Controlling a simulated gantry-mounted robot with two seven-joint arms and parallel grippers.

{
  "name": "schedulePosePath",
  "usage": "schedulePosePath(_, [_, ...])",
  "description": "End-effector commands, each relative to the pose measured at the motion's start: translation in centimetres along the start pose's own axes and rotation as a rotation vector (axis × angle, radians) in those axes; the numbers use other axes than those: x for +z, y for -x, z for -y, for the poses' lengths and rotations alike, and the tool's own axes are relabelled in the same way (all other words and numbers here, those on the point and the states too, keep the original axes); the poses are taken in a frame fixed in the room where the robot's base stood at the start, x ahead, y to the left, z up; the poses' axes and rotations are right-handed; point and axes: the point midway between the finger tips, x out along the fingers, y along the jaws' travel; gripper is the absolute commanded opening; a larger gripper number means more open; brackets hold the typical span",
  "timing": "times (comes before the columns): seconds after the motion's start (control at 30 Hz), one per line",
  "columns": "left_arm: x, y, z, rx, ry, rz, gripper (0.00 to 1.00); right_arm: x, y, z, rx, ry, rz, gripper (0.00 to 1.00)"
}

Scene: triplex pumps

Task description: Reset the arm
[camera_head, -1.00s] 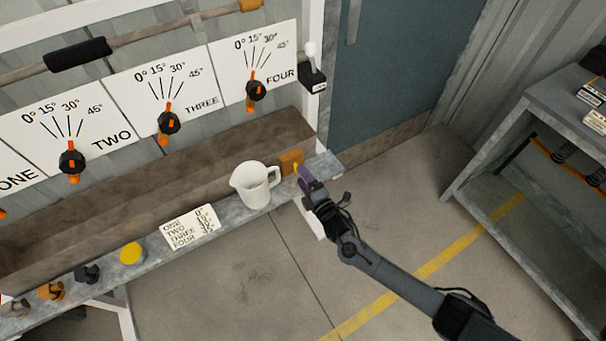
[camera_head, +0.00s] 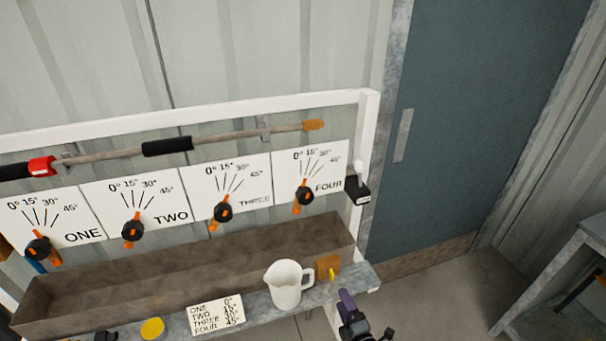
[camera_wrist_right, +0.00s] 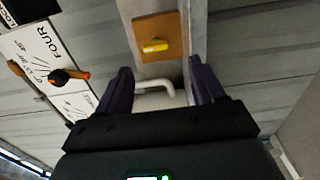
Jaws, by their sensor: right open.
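My right gripper (camera_head: 346,304) is open and empty at the lower edge of the head view, just off the right end of the grey shelf (camera_head: 258,312). In the right wrist view its two purple fingers (camera_wrist_right: 162,84) stand apart. Between and beyond them show an orange-brown block (camera_wrist_right: 158,28) with a yellow piece on it and the white handle of the jug (camera_wrist_right: 168,88). In the head view the white jug (camera_head: 284,287) stands on the shelf, left of the orange-brown block (camera_head: 323,264). Most of my right arm is cut off, and my left gripper is not in view.
Dial panels ONE to FOUR (camera_head: 311,169) with black-and-orange knobs hang above a brown trough (camera_head: 180,265). A label card (camera_head: 216,314) and a yellow button (camera_head: 153,328) are on the shelf. A blue-grey door (camera_head: 470,120) is at the right. A bench (camera_head: 555,260) stands far right.

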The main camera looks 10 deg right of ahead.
Motion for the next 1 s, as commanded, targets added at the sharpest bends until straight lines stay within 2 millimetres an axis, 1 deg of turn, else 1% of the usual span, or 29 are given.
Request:
schedulePosePath(0.07, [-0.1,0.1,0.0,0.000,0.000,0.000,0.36,-0.5,1.2,1.5,-0.029,-0.008,-0.002,0.68])
schedulePosePath(0.13, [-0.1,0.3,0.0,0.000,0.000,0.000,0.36,-1.0,2.9,3.5,-0.064,-0.022,0.000,0.68])
schedulePosePath(0.17, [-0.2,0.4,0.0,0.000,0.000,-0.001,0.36,-1.1,3.9,4.5,-0.083,-0.031,0.005,0.68])
schedulePosePath(0.2, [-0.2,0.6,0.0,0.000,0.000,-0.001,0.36,-1.6,5.5,5.7,-0.107,-0.052,0.012,0.68])
schedulePosePath(0.27, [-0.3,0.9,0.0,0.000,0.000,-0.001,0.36,-2.6,7.8,6.3,-0.126,-0.101,0.022,0.68])
schedulePosePath(0.3, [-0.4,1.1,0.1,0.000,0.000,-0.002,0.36,-3.4,9.2,6.3,-0.135,-0.142,0.029,0.68])
schedulePosePath(0.37, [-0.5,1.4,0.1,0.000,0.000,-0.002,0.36,-4.4,11.4,6.0,-0.171,-0.214,0.051,0.68])
schedulePosePath(0.4, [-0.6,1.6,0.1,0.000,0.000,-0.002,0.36,-4.9,12.9,5.7,-0.208,-0.279,0.073,0.68])
schedulePosePath(0.47, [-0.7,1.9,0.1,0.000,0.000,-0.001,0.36,-5.2,14.9,5.0,-0.278,-0.394,0.118,0.68])
schedulePosePath(0.5, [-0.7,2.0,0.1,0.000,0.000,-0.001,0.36,-5.2,16.3,4.5,-0.329,-0.472,0.150,0.68])
schedulePosePath(0.57, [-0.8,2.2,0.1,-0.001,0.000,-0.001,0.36,-5.1,18.2,3.4,-0.406,-0.594,0.203,0.68])
schedulePosePath(0.6, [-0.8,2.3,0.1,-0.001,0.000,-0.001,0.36,-4.9,19.5,2.5,-0.459,-0.675,0.243,0.68])
schedulePosePath(0.67, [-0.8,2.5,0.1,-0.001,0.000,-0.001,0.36,-4.6,21.4,1.1,-0.535,-0.787,0.303,0.68])
schedulePosePath(0.7, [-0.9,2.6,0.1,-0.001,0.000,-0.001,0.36,-4.3,22.6,0.0,-0.583,-0.855,0.347,0.68])
schedulePosePath(0.8, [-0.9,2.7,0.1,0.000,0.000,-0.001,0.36,-3.5,25.4,-2.7,-0.686,-1.000,0.458,0.68])
schedulePosePath(0.9, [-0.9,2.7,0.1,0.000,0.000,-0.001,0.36,-2.9,27.6,-5.3,-0.760,-1.106,0.566,0.68])
schedulePosePath(1.0, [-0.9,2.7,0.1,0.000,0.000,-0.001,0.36,-2.5,29.3,-7.5,-0.813,-1.183,0.668,0.68])
